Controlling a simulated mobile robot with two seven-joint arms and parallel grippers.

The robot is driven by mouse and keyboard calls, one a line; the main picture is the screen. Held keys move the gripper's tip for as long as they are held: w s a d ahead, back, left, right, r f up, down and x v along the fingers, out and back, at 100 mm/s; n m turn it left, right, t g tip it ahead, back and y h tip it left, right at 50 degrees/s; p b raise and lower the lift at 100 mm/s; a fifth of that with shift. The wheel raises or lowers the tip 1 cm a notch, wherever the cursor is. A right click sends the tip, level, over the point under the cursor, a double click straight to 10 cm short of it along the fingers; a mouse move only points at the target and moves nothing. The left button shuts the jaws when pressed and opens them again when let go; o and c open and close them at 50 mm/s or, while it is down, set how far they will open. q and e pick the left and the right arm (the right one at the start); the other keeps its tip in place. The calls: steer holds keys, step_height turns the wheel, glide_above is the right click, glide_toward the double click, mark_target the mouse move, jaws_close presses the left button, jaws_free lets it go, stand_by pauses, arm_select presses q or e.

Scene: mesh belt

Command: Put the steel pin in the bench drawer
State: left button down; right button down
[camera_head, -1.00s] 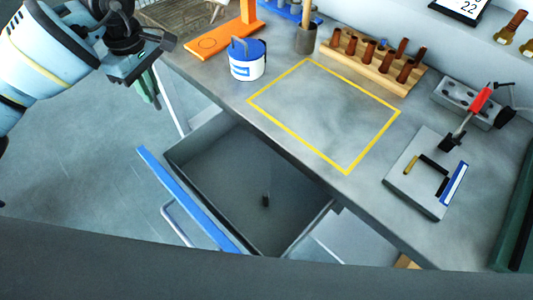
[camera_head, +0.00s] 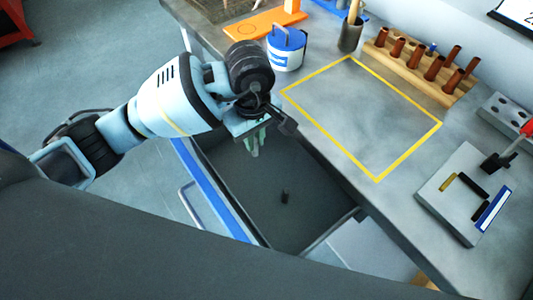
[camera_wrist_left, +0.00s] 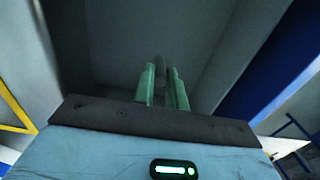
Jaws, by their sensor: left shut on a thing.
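The bench drawer (camera_head: 258,187) is pulled open, with a blue front edge and a dark grey inside. My left gripper (camera_head: 255,144) is above the drawer's back left part, with its green fingers pointing down. In the left wrist view the fingers (camera_wrist_left: 162,84) are shut on a grey, rod-like steel pin (camera_wrist_left: 161,66), mostly hidden between them. The drawer's dark inside fills the wrist view behind the fingertips. A small dark upright object (camera_head: 285,197) stands on the drawer floor; I cannot tell what it is. My right gripper is not in view.
The grey bench top (camera_head: 340,130) carries a yellow outlined square. A blue and white tub (camera_head: 286,50) is near the left gripper. A wooden rack (camera_head: 420,68) of brown pegs stands at the back, and a grey fixture plate (camera_head: 465,192) at the right.

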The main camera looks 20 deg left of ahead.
mark_target(255, 155)
arm_select(q)
steer(key=shift+f, duration=3)
steer(key=c, duration=1.4)
jaws_free()
steer(key=shift+c, duration=0.2)
step_height(255, 155, up, 12)
